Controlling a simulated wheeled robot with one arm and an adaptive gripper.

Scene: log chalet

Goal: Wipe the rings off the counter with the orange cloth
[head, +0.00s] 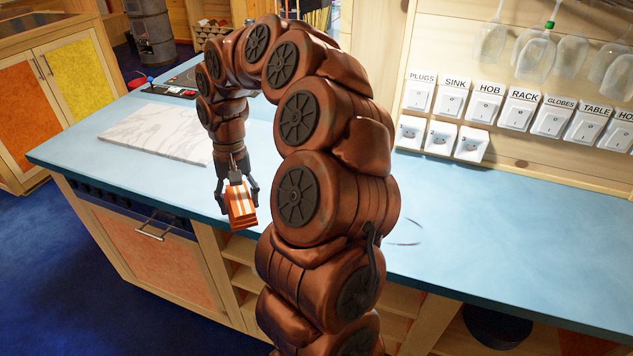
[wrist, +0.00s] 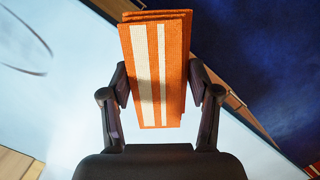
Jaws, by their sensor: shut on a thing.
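My gripper (head: 239,190) is shut on the orange cloth (head: 241,208), a folded pad with pale stripes. The cloth hangs near the front edge of the blue counter (head: 480,220); I cannot tell whether it touches the top. In the wrist view the cloth (wrist: 157,75) sits between the two dark fingers. A thin dark ring (head: 402,232) shows on the counter right of my arm, partly hidden behind it. In the wrist view a ring mark (wrist: 28,40) lies at the upper left, apart from the cloth.
A white marble board (head: 160,131) lies on the counter at the left, with a hob (head: 188,78) behind it. Labelled switches and sockets (head: 484,108) line the back wall, under hanging glasses (head: 535,50). The counter's right part is clear. Open shelves (head: 240,275) are below.

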